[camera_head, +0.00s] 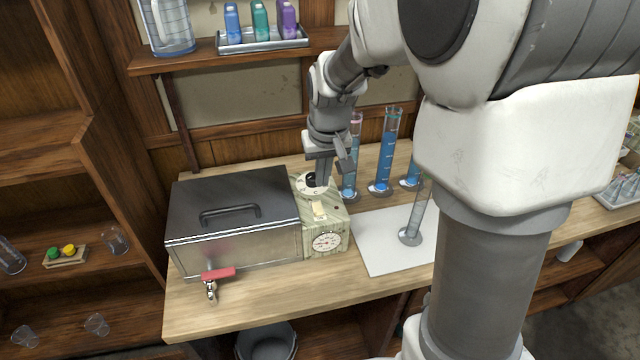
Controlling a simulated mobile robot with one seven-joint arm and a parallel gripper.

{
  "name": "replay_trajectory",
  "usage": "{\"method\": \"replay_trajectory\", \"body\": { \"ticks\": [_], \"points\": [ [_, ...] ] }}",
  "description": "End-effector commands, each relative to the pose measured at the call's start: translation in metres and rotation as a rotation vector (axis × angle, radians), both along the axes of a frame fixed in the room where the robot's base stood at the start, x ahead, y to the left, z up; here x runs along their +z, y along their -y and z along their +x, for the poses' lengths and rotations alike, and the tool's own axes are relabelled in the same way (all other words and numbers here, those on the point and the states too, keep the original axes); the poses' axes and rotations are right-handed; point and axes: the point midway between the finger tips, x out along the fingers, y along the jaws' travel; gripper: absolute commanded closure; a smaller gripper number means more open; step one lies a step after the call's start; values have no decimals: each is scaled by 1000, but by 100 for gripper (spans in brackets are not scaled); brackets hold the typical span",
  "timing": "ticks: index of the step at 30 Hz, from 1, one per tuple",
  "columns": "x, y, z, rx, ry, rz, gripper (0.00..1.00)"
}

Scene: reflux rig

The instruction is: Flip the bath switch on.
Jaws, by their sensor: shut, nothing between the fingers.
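The bath is a metal box (270,237) with a dark lid and handle, standing on the wooden bench. A pale green control unit (338,229) is joined to its right side. It has a round dial (327,242) on its front and a light cream switch (319,209) on its sloped top. Whether the switch is on or off is too small to tell. My gripper (324,184) is shut and empty, pointing down over the back of the control unit, just behind the switch. I cannot tell whether its fingertips touch the unit.
Blue-filled cylinders (384,160) stand close behind and right of the unit. Another cylinder (412,222) stands on a white mat (375,250). A red-handled tap (217,274) sticks out at the bath's front. A shelf with a tray of bottles (262,43) is above.

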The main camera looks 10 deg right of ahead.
Motion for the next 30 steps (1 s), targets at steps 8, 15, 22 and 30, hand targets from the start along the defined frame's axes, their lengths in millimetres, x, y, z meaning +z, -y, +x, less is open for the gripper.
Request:
{"method": "replay_trajectory", "body": {
  "ticks": [8,15,22,30],
  "points": [
    [19,0,-10,0,-1,0,100],
    [20,0,-11,0,-1,0,100],
    [29,0,-18,0,11,4,100],
    [76,0,-77,1,89,25,100]
  ]
}}
